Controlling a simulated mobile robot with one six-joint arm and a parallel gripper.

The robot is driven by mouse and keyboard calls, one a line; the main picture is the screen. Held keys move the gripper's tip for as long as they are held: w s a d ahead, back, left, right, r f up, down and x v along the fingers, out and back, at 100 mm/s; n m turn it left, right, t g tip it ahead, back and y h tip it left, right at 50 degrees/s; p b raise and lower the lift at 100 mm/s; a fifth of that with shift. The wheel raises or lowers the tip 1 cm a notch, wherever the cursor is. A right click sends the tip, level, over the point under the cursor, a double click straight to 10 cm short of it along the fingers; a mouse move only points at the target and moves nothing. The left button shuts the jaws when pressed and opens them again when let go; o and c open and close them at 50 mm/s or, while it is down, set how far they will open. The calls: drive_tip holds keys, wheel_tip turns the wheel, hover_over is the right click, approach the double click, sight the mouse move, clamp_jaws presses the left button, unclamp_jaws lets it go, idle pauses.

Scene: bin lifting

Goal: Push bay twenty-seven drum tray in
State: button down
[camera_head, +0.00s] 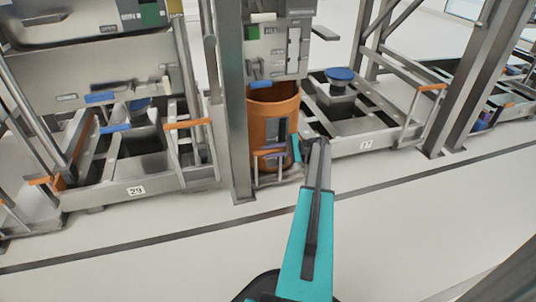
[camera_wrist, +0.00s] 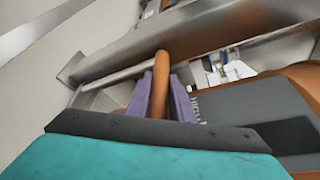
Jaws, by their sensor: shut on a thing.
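An orange drum (camera_head: 265,105) stands upright behind a steel post in the middle of the head view. My gripper (camera_head: 270,153) is low at the drum's front, at the end of my teal arm. In the wrist view its purple fingers (camera_wrist: 161,104) are closed on an orange handle (camera_wrist: 161,75), one finger on each side. A steel bar (camera_wrist: 225,30) runs behind the handle. The drum also shows at the right of the wrist view (camera_wrist: 305,78). My arm partly hides the drum's base and tray.
A steel tray labelled 29 (camera_head: 135,190) stands at left, and another tray (camera_head: 370,143) with a small, hard-to-read label stands at right. Steel posts (camera_head: 232,110) flank the bays. The pale floor (camera_head: 400,210) in front is clear, crossed by a dark line.

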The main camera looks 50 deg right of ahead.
drive_tip(key=shift+w+d+r, duration=0.1)
drive_tip(key=shift+d+r, duration=0.05)
drive_tip(key=shift+d, duration=0.3)
drive_tip(key=c, duration=1.7)
unclamp_jaws()
drive_tip(key=shift+o, duration=0.7)
drive_tip(key=shift+a, duration=0.3)
drive_tip(key=shift+b, duration=0.35)
